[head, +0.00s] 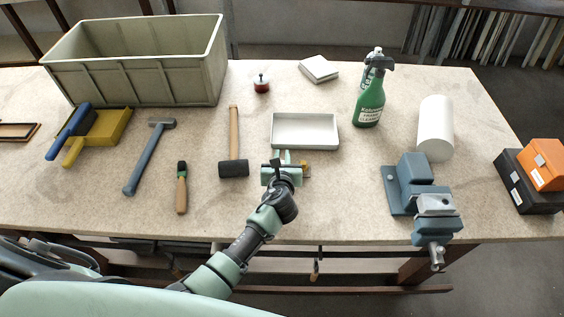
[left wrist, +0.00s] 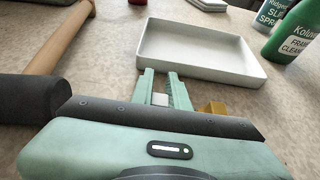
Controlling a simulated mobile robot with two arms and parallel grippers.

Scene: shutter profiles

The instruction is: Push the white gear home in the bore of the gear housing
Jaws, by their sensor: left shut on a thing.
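My left gripper (head: 282,157) is low over the table, just in front of the white tray. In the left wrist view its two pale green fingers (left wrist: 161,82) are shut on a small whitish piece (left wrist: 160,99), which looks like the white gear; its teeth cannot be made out. A brass-yellow part (left wrist: 213,108) shows just right of the fingers, and also in the head view (head: 306,168). It may belong to the gear housing, but my gripper hides most of it. The bore is not visible, and how the gear sits in it cannot be told. My right gripper is not in view.
The white tray (head: 305,144) lies just beyond my left gripper. A mallet (head: 233,168) lies close on its left. A blue-grey vise (head: 405,177), a green spray bottle (head: 370,100) and a white cylinder (head: 435,125) stand on the right. A large crate (head: 140,80) stands back left.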

